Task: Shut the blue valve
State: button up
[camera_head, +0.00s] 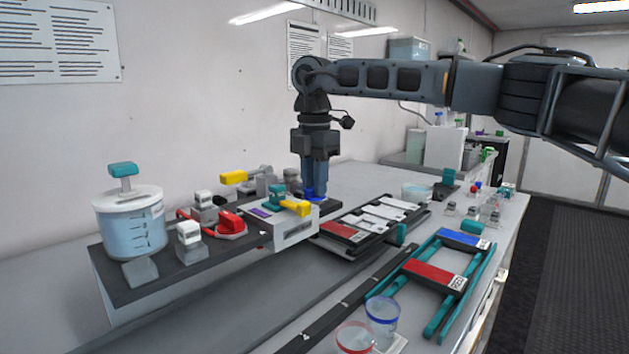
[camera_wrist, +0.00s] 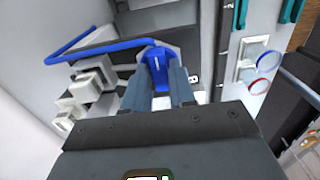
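The blue valve (camera_wrist: 157,60) has a blue handle, and a blue pipe runs off to its left in the wrist view. In the head view, a little of its blue handle (camera_head: 311,194) shows under my fingertips, behind the grey block with the yellow and teal handles. My gripper (camera_head: 315,186) points straight down onto it. In the wrist view, my gripper's two fingers (camera_wrist: 160,78) stand close on either side of the handle, with only a narrow gap between them, and look shut on it. The valve's body is mostly hidden.
A lidded tank (camera_head: 130,232) is at far left. A tray of cards (camera_head: 375,221) lies to the right. The wall is behind.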

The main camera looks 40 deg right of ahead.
grip_shut()
jog(key=n, duration=0.3)
jog(key=shift+r+n+p, duration=0.1)
jog(key=shift+n+p, duration=0.25)
jog(key=shift+n, duration=0.05)
jog(key=n, duration=0.4)
jog(key=shift+n+p, duration=0.3)
jog(key=shift+p, duration=0.1)
jog(key=n+p, duration=0.1)
jog(key=n, duration=0.4)
jog(key=shift+n+p, duration=0.4)
jog(key=shift+n, duration=1.9)
